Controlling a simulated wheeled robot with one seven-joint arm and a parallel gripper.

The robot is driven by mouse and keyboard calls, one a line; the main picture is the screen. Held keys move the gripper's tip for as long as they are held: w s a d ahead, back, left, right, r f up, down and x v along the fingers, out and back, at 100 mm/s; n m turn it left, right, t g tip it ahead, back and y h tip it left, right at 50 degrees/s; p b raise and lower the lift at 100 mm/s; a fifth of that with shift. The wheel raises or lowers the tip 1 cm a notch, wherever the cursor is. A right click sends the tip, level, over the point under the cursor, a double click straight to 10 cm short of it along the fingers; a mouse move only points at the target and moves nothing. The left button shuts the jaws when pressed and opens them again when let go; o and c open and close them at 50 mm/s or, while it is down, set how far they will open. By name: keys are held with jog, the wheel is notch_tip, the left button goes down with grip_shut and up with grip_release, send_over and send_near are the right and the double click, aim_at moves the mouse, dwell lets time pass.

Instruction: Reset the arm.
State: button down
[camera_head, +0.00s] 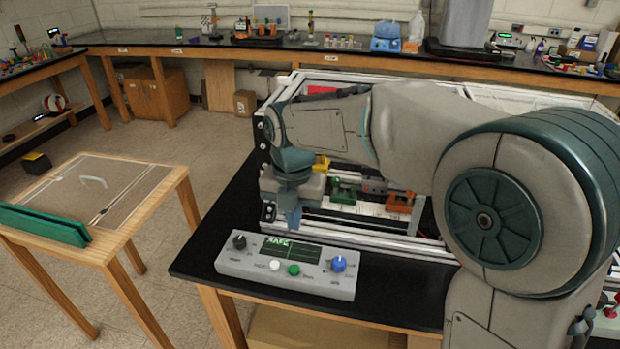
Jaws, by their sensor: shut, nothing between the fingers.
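My arm reaches in from the right and bends down over the black-topped table (215,235). My gripper (293,222) points down at the arm's end, with its fingers together and nothing visible between them. It is in front of the extrusion frame's near left part and behind the control box. The metal extrusion frame (345,226) stands on the table, and much of it is hidden behind my arm. The grey control box (318,284) lies at the table's front, with a small screen, a black knob, a blue knob, a white button and a green button.
Inside the frame are a yellow part (321,164), a green part (343,192) and an orange part (402,201). A wooden table (150,205) with a white handle and a green bar (42,225) stands at left. Benches (130,48) line the walls. Open floor lies between.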

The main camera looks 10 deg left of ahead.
jog(key=s+d+m+t, duration=0.1)
jog(key=s+d+m, duration=0.6)
jog(key=d+m, duration=0.6)
jog(key=s+d+m+t, duration=0.2)
jog(key=s+d+m, duration=0.5)
jog(key=d+m, duration=0.6)
jog(key=shift+s+f+m, duration=0.2)
jog(key=shift+f+m, duration=0.15)
jog(key=shift+m, duration=4.25)
jog(key=shift+d, duration=0.1)
